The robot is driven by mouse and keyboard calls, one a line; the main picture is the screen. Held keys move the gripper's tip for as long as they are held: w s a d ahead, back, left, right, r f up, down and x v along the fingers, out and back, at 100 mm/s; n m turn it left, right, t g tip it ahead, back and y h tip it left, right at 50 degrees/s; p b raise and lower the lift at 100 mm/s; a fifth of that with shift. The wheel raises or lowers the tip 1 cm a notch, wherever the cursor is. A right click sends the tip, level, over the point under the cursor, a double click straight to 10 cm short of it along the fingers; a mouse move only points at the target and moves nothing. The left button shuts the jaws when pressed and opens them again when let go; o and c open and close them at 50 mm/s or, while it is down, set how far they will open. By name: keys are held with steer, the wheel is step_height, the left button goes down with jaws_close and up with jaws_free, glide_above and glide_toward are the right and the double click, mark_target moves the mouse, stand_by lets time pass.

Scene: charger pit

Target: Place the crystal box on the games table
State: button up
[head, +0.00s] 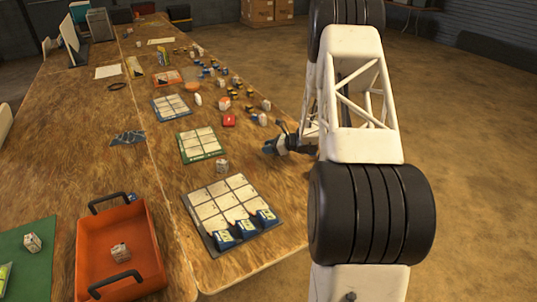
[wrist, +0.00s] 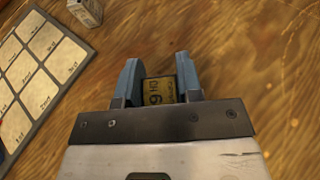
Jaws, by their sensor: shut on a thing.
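My gripper (wrist: 157,68) is shut on a small dark box with yellowish markings (wrist: 159,91), which I take to be the crystal box. Its sides are partly hidden by the two blue-grey fingers. In the head view my gripper (head: 270,148) is over the right side of the long wooden games table (head: 150,210), near its right edge; the held box cannot be made out there. The wrist view shows bare wood beyond the fingertips. I cannot tell whether the box touches the wood.
A grid board (head: 228,205) with several blue pieces lies in front, and a green-edged board (head: 201,146) lies to the left. A small white box (head: 222,166) stands between them. An orange tray (head: 118,225) holds another box. Many small pieces crowd the table farther back.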

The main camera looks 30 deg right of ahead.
steer(key=shift+f, duration=1.75)
steer(key=shift+f, duration=0.15)
steer(key=o, duration=0.9)
steer(key=shift+v, duration=6.05)
steer(key=shift+a+r, duration=0.1)
steer(key=shift+r, duration=0.1)
